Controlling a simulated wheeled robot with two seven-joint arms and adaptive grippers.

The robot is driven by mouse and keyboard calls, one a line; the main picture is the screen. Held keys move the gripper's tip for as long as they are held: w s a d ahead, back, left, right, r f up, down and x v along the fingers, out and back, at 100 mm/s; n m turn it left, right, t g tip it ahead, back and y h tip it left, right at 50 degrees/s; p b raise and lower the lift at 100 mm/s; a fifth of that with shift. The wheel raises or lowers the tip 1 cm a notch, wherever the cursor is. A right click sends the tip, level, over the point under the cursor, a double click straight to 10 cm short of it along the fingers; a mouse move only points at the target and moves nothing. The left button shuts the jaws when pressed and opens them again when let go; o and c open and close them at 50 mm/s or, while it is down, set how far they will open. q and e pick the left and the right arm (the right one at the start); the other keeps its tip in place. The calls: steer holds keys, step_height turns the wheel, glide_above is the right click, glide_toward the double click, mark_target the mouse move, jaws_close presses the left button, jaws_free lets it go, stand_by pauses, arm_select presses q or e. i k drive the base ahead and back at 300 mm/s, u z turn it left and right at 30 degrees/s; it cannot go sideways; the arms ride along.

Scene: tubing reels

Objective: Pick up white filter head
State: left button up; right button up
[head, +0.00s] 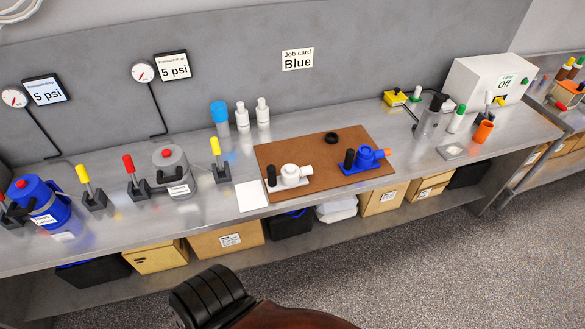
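The white filter head (290,175) sits on the left part of a brown mat (305,150) on the metal bench. It has a round cap on top and a side port, with a black upright cylinder (271,176) at its left end. A blue filter head (366,157) of similar shape stands on the right part of the mat, with an orange tip on its right and a black cylinder on its left. The two heads are apart.
A white sheet (251,196) lies just left of the mat. A black ring (331,138) lies at its back. White bottles (242,115) and a blue-capped filter (220,114) stand behind. A grey canister (171,168) and coloured levers stand left. Boxes (225,240) fill the lower shelf.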

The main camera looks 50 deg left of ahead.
mark_target(291, 177)
steer(key=u, duration=0.5)
steer(key=i, duration=0.75)
steer(key=u, duration=1.35)
steer(key=i, duration=0.5)
steer(key=u, duration=0.4)
